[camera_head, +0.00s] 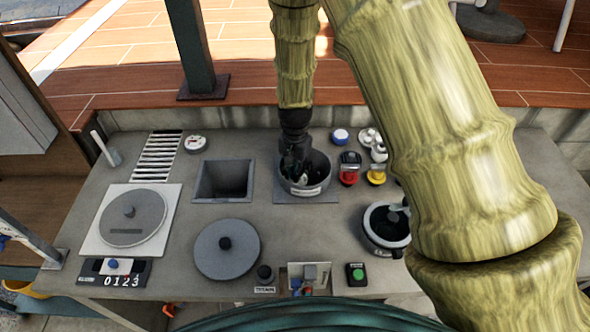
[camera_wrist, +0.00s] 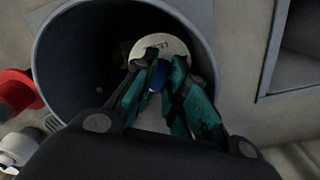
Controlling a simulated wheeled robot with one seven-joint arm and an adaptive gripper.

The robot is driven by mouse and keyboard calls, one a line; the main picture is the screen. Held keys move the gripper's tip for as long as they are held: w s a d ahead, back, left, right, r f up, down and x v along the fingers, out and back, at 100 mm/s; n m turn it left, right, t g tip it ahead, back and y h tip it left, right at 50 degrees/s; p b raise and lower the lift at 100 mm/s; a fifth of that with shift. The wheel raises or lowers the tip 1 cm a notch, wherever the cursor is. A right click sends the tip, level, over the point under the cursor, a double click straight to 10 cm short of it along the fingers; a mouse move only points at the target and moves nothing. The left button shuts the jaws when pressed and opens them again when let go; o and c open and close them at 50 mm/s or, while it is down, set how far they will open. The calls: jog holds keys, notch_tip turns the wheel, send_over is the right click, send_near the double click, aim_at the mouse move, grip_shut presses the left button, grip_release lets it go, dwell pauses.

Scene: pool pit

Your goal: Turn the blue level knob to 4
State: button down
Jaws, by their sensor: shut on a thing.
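My gripper (camera_head: 296,163) reaches down into a round grey container (camera_head: 322,178) set in the counter. In the wrist view, my gripper (camera_wrist: 162,75) has its two teal fingers closed on a small blue knob (camera_wrist: 159,76) deep in this container. A white round dial plate (camera_wrist: 163,46) with dark marks shows behind the knob. The marks are too small to read, so I cannot tell the knob's setting. The fingers hide much of the knob and part of the plate. In the head view the knob is hidden by my gripper.
A square opening (camera_head: 224,180) lies left of the container. A red knob (camera_head: 348,178), a yellow knob (camera_head: 376,177) and a blue-topped cap (camera_head: 340,136) stand at its right. A panel marked 0 1 2 3 (camera_head: 122,281) with a blue slider is front left. A grey lid (camera_head: 227,250) lies in front.

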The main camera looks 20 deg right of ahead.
jog(key=c, duration=1.4)
grip_release()
jog(key=shift+c, duration=0.2)
notch_tip(320, 180, up, 12)
